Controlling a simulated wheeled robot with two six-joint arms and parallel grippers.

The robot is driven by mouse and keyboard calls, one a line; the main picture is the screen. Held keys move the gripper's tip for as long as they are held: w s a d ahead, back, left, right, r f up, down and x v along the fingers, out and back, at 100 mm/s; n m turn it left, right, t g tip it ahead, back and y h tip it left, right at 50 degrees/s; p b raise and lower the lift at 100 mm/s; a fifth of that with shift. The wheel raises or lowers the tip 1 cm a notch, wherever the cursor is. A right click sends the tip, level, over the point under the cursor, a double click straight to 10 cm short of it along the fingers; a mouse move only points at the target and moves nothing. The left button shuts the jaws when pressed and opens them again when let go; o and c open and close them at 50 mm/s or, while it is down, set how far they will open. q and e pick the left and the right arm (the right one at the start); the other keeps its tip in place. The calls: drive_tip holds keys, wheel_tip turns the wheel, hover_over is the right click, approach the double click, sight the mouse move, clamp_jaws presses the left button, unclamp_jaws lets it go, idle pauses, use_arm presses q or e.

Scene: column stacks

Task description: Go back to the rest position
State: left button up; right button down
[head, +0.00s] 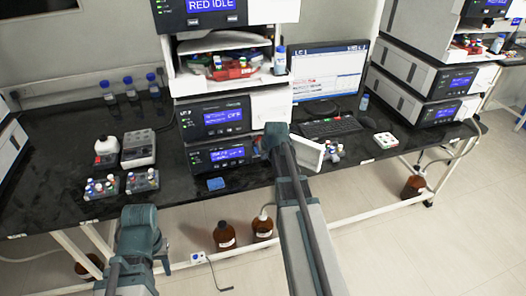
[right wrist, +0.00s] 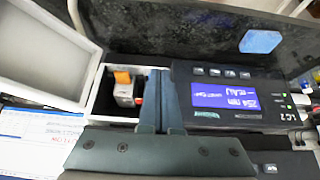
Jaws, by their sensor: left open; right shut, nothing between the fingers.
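My right gripper (right wrist: 164,78) is shut with nothing between its fingers. In the right wrist view it is between the blue display of a lab module (right wrist: 228,97) and an open compartment holding vials (right wrist: 123,80), one with an orange cap. In the head view my right arm (head: 292,190) reaches forward to the lower module of the middle stack (head: 216,158); its fingers are hidden there. My left arm (head: 138,240) shows folded low at the bottom left, short of the bench.
An open white door (head: 309,153) sticks out just right of my right arm's end. Brown bottles (head: 224,236) stand on the floor below.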

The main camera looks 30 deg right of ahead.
drive_tip(key=shift+p+v, duration=0.35)
drive_tip(key=shift+v, duration=0.6)
drive_tip(key=s+a+f+n+g, duration=0.15)
drive_tip(key=s+a, duration=0.25)
drive_tip(key=a, duration=0.5)
drive_tip(key=s+a+n+g+y, duration=0.1)
drive_tip(key=s+a+n, duration=0.1)
drive_tip(key=s+a, duration=0.5)
drive_tip(key=s+a+f+n+g, duration=0.1)
drive_tip(key=s+a+g, duration=0.1)
drive_tip(key=a, duration=1)
drive_tip(key=s+a+n+g+h, duration=0.1)
drive_tip(key=s+a+n, duration=0.1)
drive_tip(key=s+a, duration=0.4)
drive_tip(key=s, duration=0.3)
drive_tip(key=shift+a+f+g, duration=0.2)
drive_tip(key=shift+a+g, duration=0.05)
drive_tip(key=shift+g, duration=0.1)
drive_tip(key=shift+s+d, duration=0.1)
